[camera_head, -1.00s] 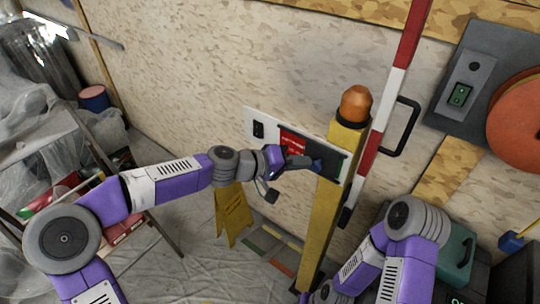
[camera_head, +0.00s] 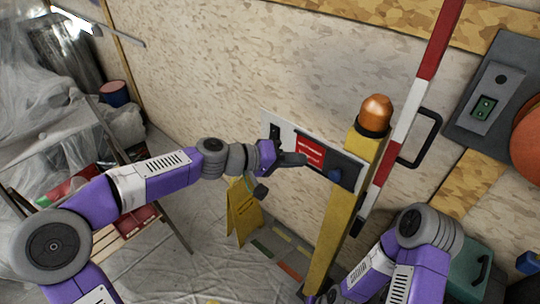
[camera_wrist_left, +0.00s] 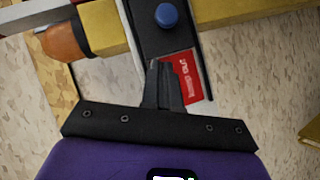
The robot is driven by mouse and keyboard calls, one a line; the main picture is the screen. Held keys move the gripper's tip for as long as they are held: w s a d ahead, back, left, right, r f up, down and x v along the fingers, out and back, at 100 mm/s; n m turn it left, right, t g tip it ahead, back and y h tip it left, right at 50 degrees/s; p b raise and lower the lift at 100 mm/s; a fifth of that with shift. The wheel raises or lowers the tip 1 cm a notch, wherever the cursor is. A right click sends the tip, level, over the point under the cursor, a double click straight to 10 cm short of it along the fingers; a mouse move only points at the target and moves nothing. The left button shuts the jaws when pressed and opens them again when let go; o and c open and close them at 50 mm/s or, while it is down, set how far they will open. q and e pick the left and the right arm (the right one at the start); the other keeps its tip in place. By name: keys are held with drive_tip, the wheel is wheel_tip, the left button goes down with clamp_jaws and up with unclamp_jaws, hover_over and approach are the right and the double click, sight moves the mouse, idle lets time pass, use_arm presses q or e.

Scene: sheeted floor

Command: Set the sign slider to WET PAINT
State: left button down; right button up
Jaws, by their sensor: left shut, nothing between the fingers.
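The sign panel (camera_head: 350,172) is a dark strip with a pale left end, fixed across a yellow post (camera_head: 328,235). It carries a red label (camera_head: 311,152) with white text and a blue slider knob (camera_head: 334,175) to the label's right. In the left wrist view the red label (camera_wrist_left: 182,77) seems to read OUT in part, and the blue knob (camera_wrist_left: 166,16) stands beyond the fingertips. My left gripper (camera_head: 303,160) is shut and empty, in front of the label's lower part and apart from the knob. It also shows in the left wrist view (camera_wrist_left: 160,64). My right gripper is out of view.
An orange lamp (camera_head: 375,113) tops the post. A red-and-white pole (camera_head: 405,105) and a black handle (camera_head: 428,140) stand close to its right. A yellow floor sign (camera_head: 243,212) is below my left forearm. A plastic-covered rack (camera_head: 50,150) is at left.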

use_arm(q)
drive_tip(key=v, duration=0.6)
drive_tip(key=shift+s+a+r, duration=0.2)
drive_tip(key=shift+s+a, duration=0.1)
wheel_tip(320, 180, down, 27)
drive_tip(key=s+a+n+g+y, duration=0.2)
drive_tip(key=a+n+y, duration=0.1)
drive_tip(key=y, duration=0.2)
drive_tip(key=s+a+f+g+y, duration=0.2)
drive_tip(key=s+a+f+y, duration=0.1)
drive_tip(key=s+f, duration=1.5)
wheel_tip(320, 180, down, 3)
drive_tip(key=shift+s+m+g+y, duration=0.3)
drive_tip(key=shift+m+g+y, duration=0.1)
drive_tip(key=shift+y, duration=0.2)
